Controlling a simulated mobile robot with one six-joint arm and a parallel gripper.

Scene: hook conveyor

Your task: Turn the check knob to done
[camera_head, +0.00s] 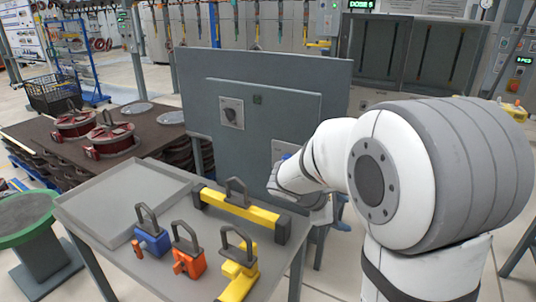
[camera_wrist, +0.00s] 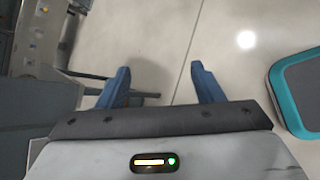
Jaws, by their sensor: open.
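A grey upright panel (camera_head: 265,95) stands behind the table in the head view. A square plate with a round dark knob (camera_head: 231,112) is on its left part. A second light plate (camera_head: 284,151) sits lower right, partly covered by my arm. I cannot read any labels, so I cannot tell which is the check knob or where it points. My gripper (camera_wrist: 160,75) shows two blue fingers spread apart with nothing between them in the wrist view. It points at bare floor, with no knob in that view. In the head view my arm largely hides it.
A grey table (camera_head: 100,240) holds an empty tray (camera_head: 125,200), a yellow bar with a handle (camera_head: 240,207), a blue hook block (camera_head: 152,240), an orange one (camera_head: 188,262) and a yellow one (camera_head: 238,275). A teal-edged object (camera_wrist: 298,90) lies right in the wrist view.

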